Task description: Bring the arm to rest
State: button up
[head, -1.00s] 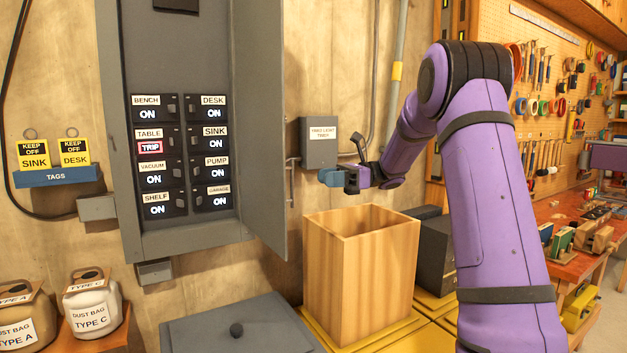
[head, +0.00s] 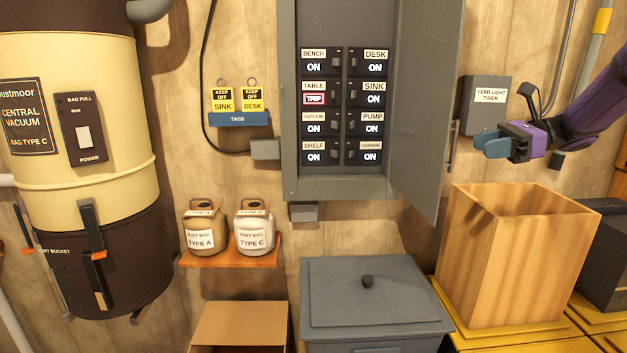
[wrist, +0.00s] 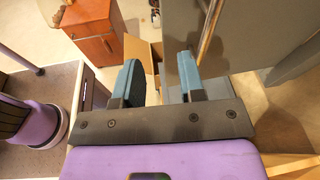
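My purple arm reaches in from the right edge of the head view. The gripper touches nothing that I can see.
The breaker panel (head: 292,180) has its door (head: 425,110) open toward my gripper; the TABLE breaker reads TRIP, the others ON. An open wooden box (head: 510,260) stands below. A grey lidded bin (head: 375,290), dust bags on a shelf (head: 235,258) and a central vacuum (head: 85,180) are further left.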

jog(key=s+a+n+g+h, duration=0.1)
jog(key=s+a+n+h, duration=0.8)
jog(key=s, duration=0.6)
jog(key=s+f+n+t+h, duration=0.2)
jog(key=s+n+h, duration=0.1)
jog(key=s, duration=0.5)
jog(key=s+f+n+t+h, duration=0.2)
jog(key=s+n+h, duration=0.1)
jog(key=s+n, duration=0.3)
jog(key=shift+s+d+f+t+h, duration=0.3)
jog(key=shift+s+d+f+t, duration=0.1)
jog(key=shift+s, duration=0.55)
jog(key=shift+d, duration=0.15)
